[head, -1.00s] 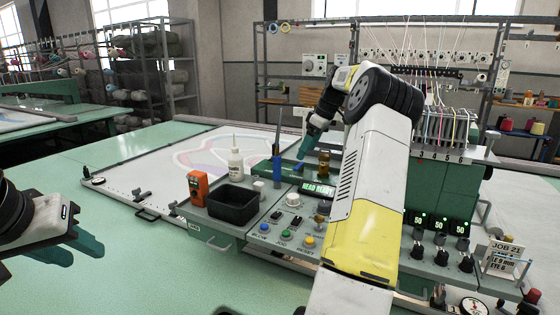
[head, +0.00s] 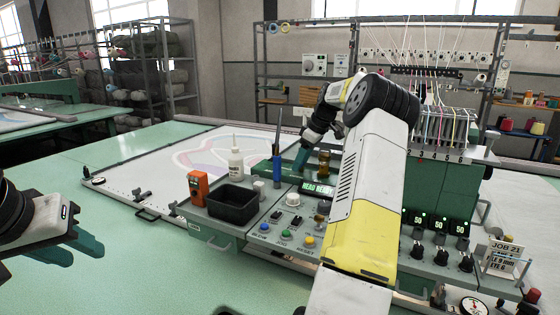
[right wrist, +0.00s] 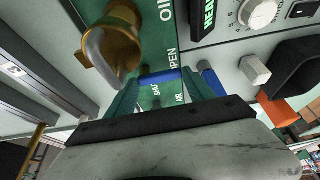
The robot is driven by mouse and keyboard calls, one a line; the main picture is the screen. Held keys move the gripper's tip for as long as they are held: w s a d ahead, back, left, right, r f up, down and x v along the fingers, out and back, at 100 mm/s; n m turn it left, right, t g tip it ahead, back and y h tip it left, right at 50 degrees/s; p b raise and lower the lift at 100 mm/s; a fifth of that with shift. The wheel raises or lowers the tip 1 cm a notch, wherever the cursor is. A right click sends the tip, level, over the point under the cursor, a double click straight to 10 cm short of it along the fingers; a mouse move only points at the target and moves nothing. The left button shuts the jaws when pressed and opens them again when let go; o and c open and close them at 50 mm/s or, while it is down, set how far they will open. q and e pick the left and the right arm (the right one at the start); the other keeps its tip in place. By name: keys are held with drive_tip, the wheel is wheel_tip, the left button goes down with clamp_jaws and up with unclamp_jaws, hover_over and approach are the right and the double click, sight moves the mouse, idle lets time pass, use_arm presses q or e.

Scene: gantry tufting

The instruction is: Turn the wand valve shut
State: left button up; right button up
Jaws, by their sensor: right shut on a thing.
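The wand valve's blue lever (right wrist: 160,77) lies between the teal fingertips of my right gripper (right wrist: 162,92) in the right wrist view. The gripper is shut on it, above a green panel lettered "OPEN" and "AIR". In the head view my right gripper (head: 301,164) reaches down to the green housing and hides the lever. A wand with a blue handle (head: 277,168) stands upright just left of it. A blue piece, perhaps that handle, shows beside the right finger in the wrist view (right wrist: 212,80). My left gripper (head: 82,250) is open and empty, over the green table at left.
A brass oil cup (head: 323,162) stands close right of my right gripper. A white bottle (head: 236,163), an orange device (head: 198,188) and a black bin (head: 232,205) sit to the left. Knobs and buttons (head: 286,235) are in front. The pale board behind is clear.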

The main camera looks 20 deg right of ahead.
drive_tip(key=shift+m, duration=0.3)
drive_tip(key=m, duration=0.1)
drive_tip(key=m+h, duration=0.1)
drive_tip(key=a+m+t, duration=0.1)
drive_tip(key=shift+w+m+h, duration=0.3)
drive_tip(key=m, duration=0.1)
drive_tip(key=m+h, duration=0.1)
drive_tip(key=m, duration=0.1)
drive_tip(key=w+m, duration=0.1)
drive_tip(key=shift+a+h, duration=0.25)
drive_tip(key=shift+h, duration=0.05)
drive_tip(key=m, duration=0.2)
drive_tip(key=m+h, duration=0.1)
drive_tip(key=m, duration=0.1)
drive_tip(key=shift+w, duration=0.4)
drive_tip(key=m+h, duration=0.1)
drive_tip(key=m, duration=0.2)
drive_tip(key=w+m+g+h, duration=0.1)
drive_tip(key=m, duration=0.1)
drive_tip(key=shift+w+d+m, duration=0.1)
drive_tip(key=shift+d+m, duration=0.05)
drive_tip(key=shift+m, duration=0.25)
drive_tip(key=o, duration=1.4)
